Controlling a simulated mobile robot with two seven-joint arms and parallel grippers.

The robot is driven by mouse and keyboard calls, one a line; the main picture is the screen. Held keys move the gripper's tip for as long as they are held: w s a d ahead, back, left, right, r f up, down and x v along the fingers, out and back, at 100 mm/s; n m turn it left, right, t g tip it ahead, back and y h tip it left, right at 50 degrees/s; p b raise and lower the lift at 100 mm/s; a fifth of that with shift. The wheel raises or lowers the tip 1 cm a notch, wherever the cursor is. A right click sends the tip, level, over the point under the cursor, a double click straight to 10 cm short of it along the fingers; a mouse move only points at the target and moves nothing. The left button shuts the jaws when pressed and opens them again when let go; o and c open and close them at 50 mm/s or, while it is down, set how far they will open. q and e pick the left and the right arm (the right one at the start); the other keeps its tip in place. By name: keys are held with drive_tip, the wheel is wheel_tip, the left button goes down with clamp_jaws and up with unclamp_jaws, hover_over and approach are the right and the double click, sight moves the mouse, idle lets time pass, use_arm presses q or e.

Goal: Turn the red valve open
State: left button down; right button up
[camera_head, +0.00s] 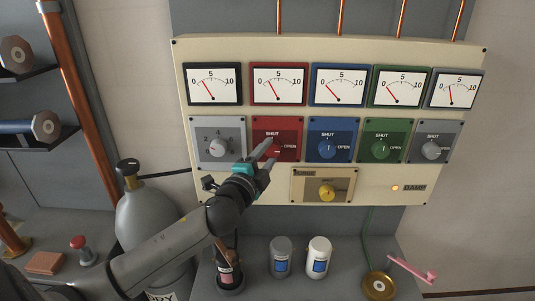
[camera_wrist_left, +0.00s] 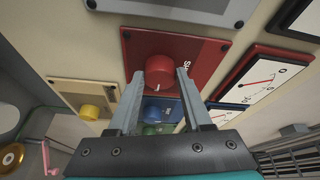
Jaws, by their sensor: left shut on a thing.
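The red valve is a round red knob (camera_wrist_left: 157,72) on a red plate (camera_head: 289,128) marked SHUT at the top and OPEN at the right in the head view. My left gripper (camera_head: 267,152) reaches up from below and covers much of the knob there. In the left wrist view, the two fingers of my left gripper (camera_wrist_left: 157,82) stand on either side of the knob, shut on it. A pale mark shows on the knob's side toward the blue valve. My right gripper is not in view.
Grey (camera_head: 217,147), blue (camera_head: 325,148) and green (camera_head: 380,149) knobs share the row, with a yellow knob (camera_head: 326,193) below. Dial gauges (camera_head: 278,84) line the panel above. A gas cylinder (camera_head: 150,215) stands behind my left arm. Canisters (camera_head: 319,257) stand below the panel.

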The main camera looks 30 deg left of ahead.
use_arm(q)
drive_tip(key=shift+c, duration=1.6)
unclamp_jaws()
drive_tip(key=s+d+b, duration=0.2)
drive_tip(key=s+b, duration=0.1)
drive_tip(key=s, duration=1.2)
drive_tip(key=shift+d+f, duration=0.2)
drive_tip(key=shift+d, duration=0.05)
